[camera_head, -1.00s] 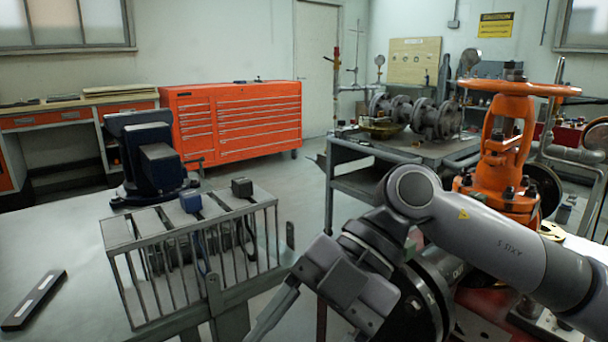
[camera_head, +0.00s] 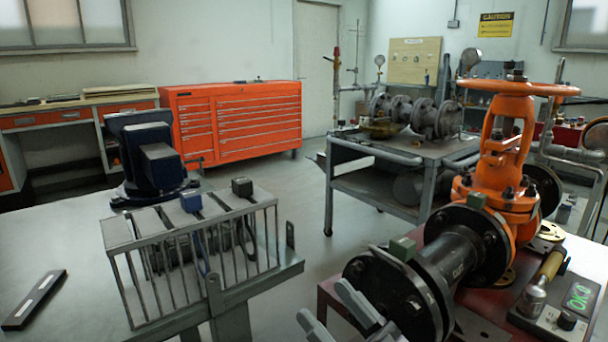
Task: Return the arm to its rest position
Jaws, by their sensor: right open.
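My right gripper (camera_head: 324,301) shows at the bottom edge, right of centre. Only its two grey fingers are in view; they stand apart with nothing between them. The rest of the right arm is out of the picture. The orange gate valve (camera_head: 497,168) with its orange handwheel (camera_head: 530,89) stands behind and to the right, clear of the gripper. My left gripper is not in view.
A barred metal rack (camera_head: 190,308) stands at the left on a grey table (camera_head: 60,225), near a dark blue vise (camera_head: 150,160). Open floor lies behind.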

